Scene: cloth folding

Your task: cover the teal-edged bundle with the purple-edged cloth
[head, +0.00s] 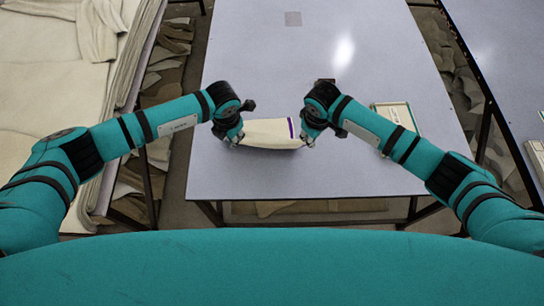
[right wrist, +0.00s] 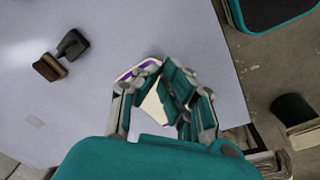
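The purple-edged cloth (head: 268,133) is cream, with a purple stripe near its right end. It spans between my two grippers near the front of the grey table. My left gripper (head: 237,139) is at its left end and appears shut on it. My right gripper (head: 308,140) is at its purple end and appears shut on it. The right wrist view shows the cloth's purple edge (right wrist: 148,68) between the fingers; the fingers hide part of it. The teal-edged bundle (head: 397,115) is a cream folded pack lying to the right, partly behind my right forearm.
A dark object (head: 325,83) stands on the table behind my right gripper; it also shows in the right wrist view (right wrist: 62,56). Cloth piles lie on the left table (head: 60,50). Another table with bundles is at right. The table's far half (head: 290,50) is mostly clear.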

